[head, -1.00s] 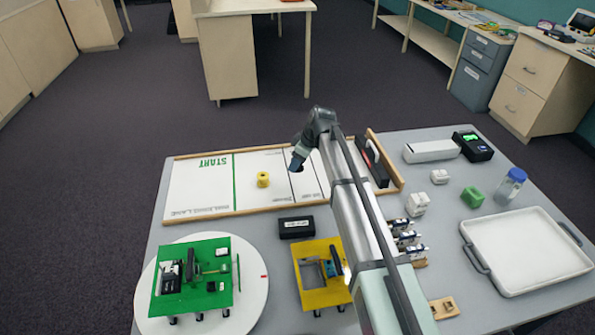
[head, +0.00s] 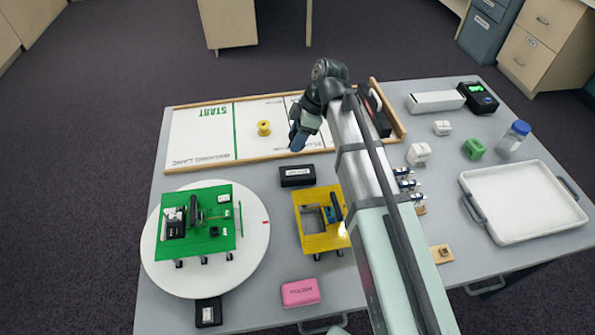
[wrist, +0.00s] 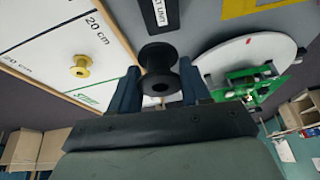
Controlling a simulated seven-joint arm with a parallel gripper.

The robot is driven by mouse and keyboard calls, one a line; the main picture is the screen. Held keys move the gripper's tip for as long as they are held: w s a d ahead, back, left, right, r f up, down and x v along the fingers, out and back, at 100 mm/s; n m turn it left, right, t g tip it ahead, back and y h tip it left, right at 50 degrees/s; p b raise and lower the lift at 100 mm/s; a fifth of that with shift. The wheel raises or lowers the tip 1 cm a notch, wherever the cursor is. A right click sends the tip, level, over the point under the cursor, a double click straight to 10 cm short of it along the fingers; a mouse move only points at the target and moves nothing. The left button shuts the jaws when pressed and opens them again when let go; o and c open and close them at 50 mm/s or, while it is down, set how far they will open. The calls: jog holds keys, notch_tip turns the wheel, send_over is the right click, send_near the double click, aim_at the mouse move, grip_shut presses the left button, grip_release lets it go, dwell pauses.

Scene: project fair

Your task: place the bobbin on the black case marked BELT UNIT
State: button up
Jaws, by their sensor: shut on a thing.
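In the wrist view a black bobbin (wrist: 158,84) sits between the blue fingers of my gripper (wrist: 160,70), which is shut on it. In the head view my gripper (head: 297,142) hangs just behind the black case (head: 297,176), over the near edge of the white board; the bobbin cannot be made out there. The case lies on the grey table between the board and the yellow stand, its top bare apart from a white label. In the wrist view the case (wrist: 160,14) is partly cut off, its label ending in "UNIT", beyond the bobbin and apart from it.
A yellow spool (head: 264,128) stands on the white board (head: 200,140). The yellow stand (head: 308,238) is close in front of the case. A white turntable (head: 258,250) bears a green model. Another black case (head: 208,312) and a pink block (head: 300,292) lie near the front edge.

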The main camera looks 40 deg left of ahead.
aim_at(293, 173)
jog(key=n, duration=0.1)
jog(key=s+d+n, duration=0.1)
jog(key=shift+n+g+h, duration=0.3)
jog(key=shift+n, duration=0.1)
jog(key=shift+f, duration=5)
jog(key=o, duration=1)
jog(key=shift+f, duration=0.1)
jog(key=v, duration=1.2)
